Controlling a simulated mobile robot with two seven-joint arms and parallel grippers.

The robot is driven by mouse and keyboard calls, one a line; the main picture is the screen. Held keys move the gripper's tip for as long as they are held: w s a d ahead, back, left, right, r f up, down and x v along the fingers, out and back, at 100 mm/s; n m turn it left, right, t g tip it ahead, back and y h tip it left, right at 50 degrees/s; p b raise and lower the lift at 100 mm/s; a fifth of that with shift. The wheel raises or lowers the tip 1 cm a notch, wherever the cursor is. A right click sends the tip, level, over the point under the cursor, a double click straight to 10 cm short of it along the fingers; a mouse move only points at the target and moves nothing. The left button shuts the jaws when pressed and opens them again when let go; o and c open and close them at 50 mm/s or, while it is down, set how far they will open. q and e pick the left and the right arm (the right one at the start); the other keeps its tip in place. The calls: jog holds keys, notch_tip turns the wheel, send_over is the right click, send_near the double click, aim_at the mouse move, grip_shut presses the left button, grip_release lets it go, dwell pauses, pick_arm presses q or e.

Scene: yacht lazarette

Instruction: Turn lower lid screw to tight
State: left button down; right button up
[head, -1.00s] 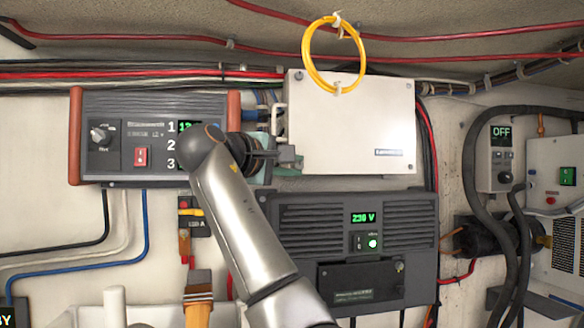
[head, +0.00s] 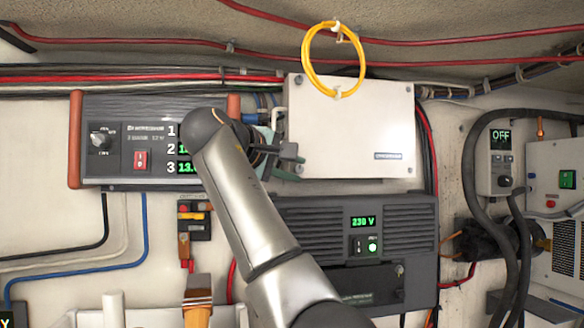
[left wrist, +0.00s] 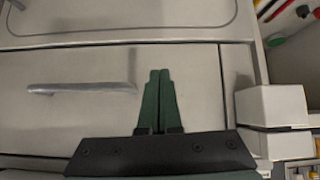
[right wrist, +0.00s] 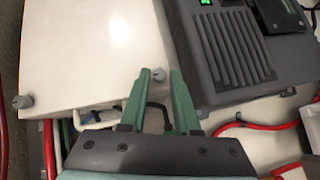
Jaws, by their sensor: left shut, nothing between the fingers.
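The white box (head: 350,130) with a flat lid is mounted on the wall. In the right wrist view, its lid (right wrist: 85,45) has a grey lower screw (right wrist: 158,74) and a grey upper screw (right wrist: 22,102) along one edge. My right gripper (right wrist: 160,74) is open, with its green fingertips on either side of the lower screw; I cannot tell whether they touch it. My left gripper (left wrist: 160,72) is shut and empty, in front of a pale panel with a handle (left wrist: 82,88).
A dark inverter (head: 415,230) reading 230 V sits just below the box. A dark panel with red-brown ends (head: 75,140) is left, partly hidden by my arm. A yellow cable loop (head: 310,60) hangs over the box's top. Red cables (right wrist: 240,126) run near my right gripper.

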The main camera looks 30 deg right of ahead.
jog(key=o, duration=0.3)
jog(key=v, duration=1.2)
jog(key=shift+a, duration=0.2)
jog(key=shift+s, duration=0.1)
